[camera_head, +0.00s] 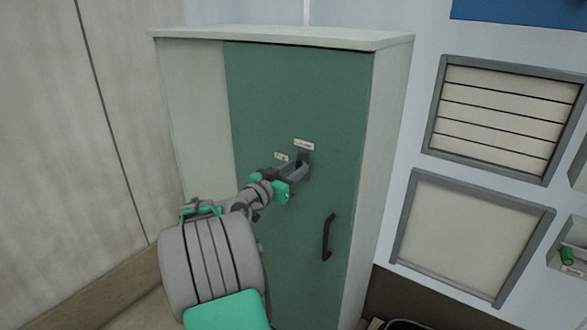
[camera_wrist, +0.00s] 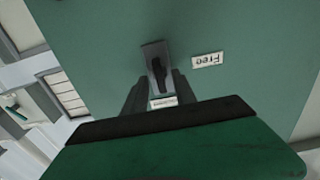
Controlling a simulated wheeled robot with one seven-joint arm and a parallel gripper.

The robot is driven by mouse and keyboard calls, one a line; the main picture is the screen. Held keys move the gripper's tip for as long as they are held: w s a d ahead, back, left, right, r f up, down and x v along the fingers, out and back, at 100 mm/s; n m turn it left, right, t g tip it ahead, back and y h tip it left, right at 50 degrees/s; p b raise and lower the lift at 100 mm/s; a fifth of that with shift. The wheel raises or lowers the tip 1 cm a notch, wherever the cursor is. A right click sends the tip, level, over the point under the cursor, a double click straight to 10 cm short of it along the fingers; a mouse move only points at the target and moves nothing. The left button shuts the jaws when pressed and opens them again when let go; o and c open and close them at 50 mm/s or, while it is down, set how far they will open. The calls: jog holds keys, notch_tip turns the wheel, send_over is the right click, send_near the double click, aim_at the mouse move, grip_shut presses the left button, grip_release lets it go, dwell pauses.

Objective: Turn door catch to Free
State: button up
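The dark door catch (camera_head: 304,157) sits on the green cabinet door (camera_head: 300,95). In the wrist view its black lever (camera_wrist: 158,74) stands on a grey backplate (camera_wrist: 155,48) and points toward a small white label (camera_wrist: 163,102), too small to read. The "Free" label (camera_wrist: 207,60), upside down there, lies to the side of the lever; in the head view this label (camera_head: 281,157) is left of the catch. My gripper (camera_head: 299,176) is at the catch. In the wrist view its fingers (camera_wrist: 160,80) are apart, one on each side of the lever; contact is unclear.
A black door handle (camera_head: 328,237) sticks out below and right of the catch. The cabinet's pale top (camera_head: 285,36) overhangs the door. Framed panels (camera_head: 470,232) hang on the wall to the right. The green door around the catch is otherwise bare.

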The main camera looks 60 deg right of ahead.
jog(key=shift+c, duration=0.2)
grip_shut()
dwell(0.4)
